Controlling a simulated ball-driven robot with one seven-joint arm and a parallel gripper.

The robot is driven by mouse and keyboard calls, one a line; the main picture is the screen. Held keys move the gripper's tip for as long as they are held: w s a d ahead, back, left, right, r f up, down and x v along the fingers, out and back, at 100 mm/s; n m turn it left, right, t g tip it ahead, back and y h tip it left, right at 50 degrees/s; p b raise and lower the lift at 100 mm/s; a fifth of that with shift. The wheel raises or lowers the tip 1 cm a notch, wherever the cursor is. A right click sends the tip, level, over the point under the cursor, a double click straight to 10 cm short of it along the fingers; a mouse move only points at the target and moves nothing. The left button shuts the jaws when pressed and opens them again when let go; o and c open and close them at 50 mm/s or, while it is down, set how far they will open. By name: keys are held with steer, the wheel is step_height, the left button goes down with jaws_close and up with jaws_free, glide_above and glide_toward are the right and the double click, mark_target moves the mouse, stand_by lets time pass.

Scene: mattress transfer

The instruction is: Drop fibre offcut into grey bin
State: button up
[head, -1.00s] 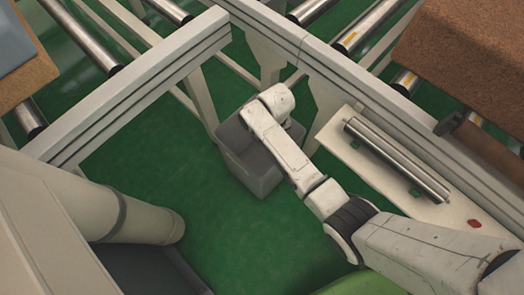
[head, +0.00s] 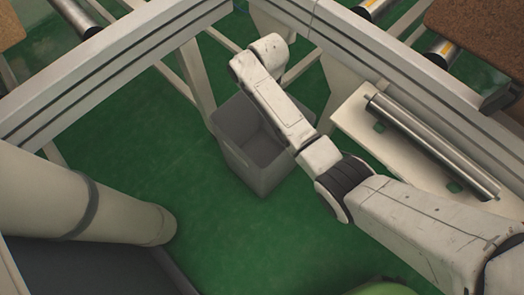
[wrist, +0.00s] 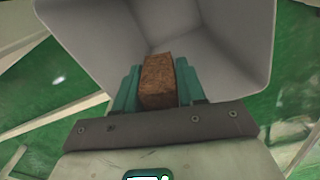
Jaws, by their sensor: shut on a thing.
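The grey bin (head: 262,165) stands on the green floor, partly covered by my arm in the head view. The wrist view looks down into the open bin (wrist: 225,40), whose inner walls fill the upper part of the picture. The brown fibre offcut (wrist: 158,80) is between the teal fingers of my gripper (wrist: 157,85). My gripper is shut on it and holds it over the bin's opening. In the head view the gripper and the offcut are hidden behind my arm.
Grey conveyor frames (head: 120,70) meet in a corner behind the bin. A cream shelf with a loose steel roller (head: 430,145) is right of my arm. A brown fibre block (head: 480,40) lies at the upper right. Green floor (head: 215,235) is clear in front.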

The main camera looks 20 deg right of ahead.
steer(key=shift+f+b, duration=2.25)
steer(key=shift+f, duration=0.05)
steer(key=shift+r, duration=0.1)
steer(key=o, duration=1.1)
step_height(320, 180, up, 11)
steer(key=p, duration=0.4)
